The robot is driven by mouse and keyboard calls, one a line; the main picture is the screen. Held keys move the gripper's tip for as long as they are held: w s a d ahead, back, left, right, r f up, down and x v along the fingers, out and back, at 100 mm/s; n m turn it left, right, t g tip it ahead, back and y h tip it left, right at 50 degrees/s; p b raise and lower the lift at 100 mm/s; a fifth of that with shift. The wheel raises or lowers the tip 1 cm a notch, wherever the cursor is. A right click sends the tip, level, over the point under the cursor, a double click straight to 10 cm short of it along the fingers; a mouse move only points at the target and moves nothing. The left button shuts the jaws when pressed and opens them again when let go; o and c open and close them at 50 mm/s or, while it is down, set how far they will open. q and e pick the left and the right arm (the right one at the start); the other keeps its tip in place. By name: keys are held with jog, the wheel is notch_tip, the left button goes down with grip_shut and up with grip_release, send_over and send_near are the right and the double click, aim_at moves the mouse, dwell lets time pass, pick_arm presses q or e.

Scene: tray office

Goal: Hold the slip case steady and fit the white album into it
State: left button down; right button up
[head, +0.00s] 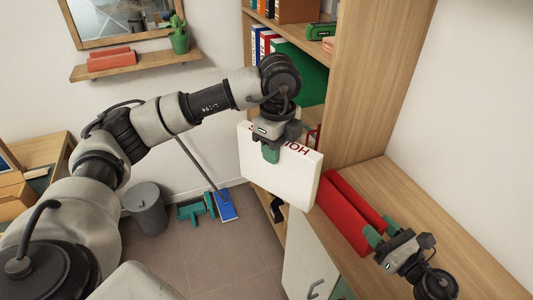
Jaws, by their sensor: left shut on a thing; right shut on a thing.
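The white album (270,172) hangs upright below my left gripper (272,150), which is shut on its upper edge. Red lettering on its face is partly covered by the gripper. The red slip case (344,218) lies on the wooden counter, with a dark gap between its two red walls. The album's right edge is near the far end of the case; I cannot tell whether they touch. My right gripper (375,236) is shut on the near right end of the slip case.
The wooden counter (455,240) is clear to the right of the case. A bookshelf (365,70) with binders stands behind the album. A cactus (179,37) stands on a wall shelf.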

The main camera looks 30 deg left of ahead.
pick_arm(q)
jog(key=w+d+m, duration=0.3)
jog(key=w+d, duration=0.4)
jog(key=d, duration=0.2)
jog(key=r+m, duration=0.1)
jog(key=m, duration=0.1)
send_over(354, 191)
jog(key=s, duration=0.2)
jog(key=shift+d, duration=0.15)
jog(key=shift+f, duration=0.15)
notch_tip(354, 191, down, 13)
jog(key=shift+f, duration=0.15)
dwell(1.8)
jog(key=shift+f, duration=0.15)
jog(key=c, duration=0.7)
grip_release()
jog(key=shift+c, duration=0.2)
notch_tip(354, 191, up, 12)
